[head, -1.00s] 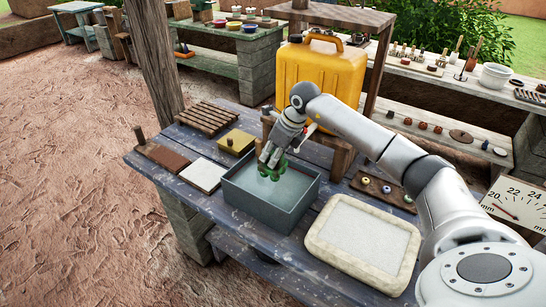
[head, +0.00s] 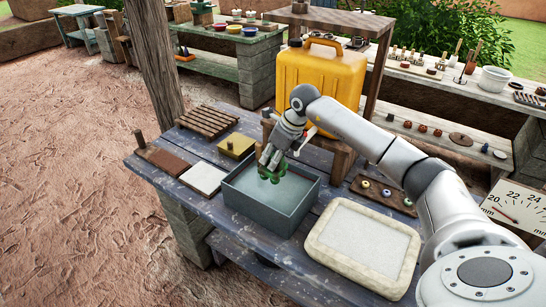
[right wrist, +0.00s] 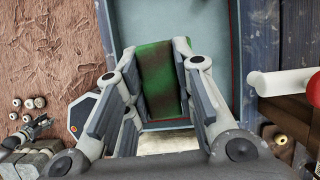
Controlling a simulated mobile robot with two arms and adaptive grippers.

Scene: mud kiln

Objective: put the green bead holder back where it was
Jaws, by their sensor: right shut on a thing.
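The green bead holder (head: 271,170) is between the fingers of my right gripper (head: 270,160), which is shut on it. It is over the inside of the grey water basin (head: 267,209). I cannot tell whether its lower end touches the water. In the right wrist view the green holder (right wrist: 160,80) spans between both fingers, and part of the basin (right wrist: 228,85) lies beyond it. The fingers hide part of the holder. A small grey thing at the lower left of the wrist view looks like my left gripper (right wrist: 35,128); its fingers are too small to judge.
A yellow jug (head: 318,82) stands on a wooden stand behind the basin. A pale framed pad (head: 362,243) lies in front, and a bead board (head: 372,183) to the right. A white tile (head: 203,178), a yellow block (head: 236,146) and a slatted rack (head: 207,121) crowd the left side.

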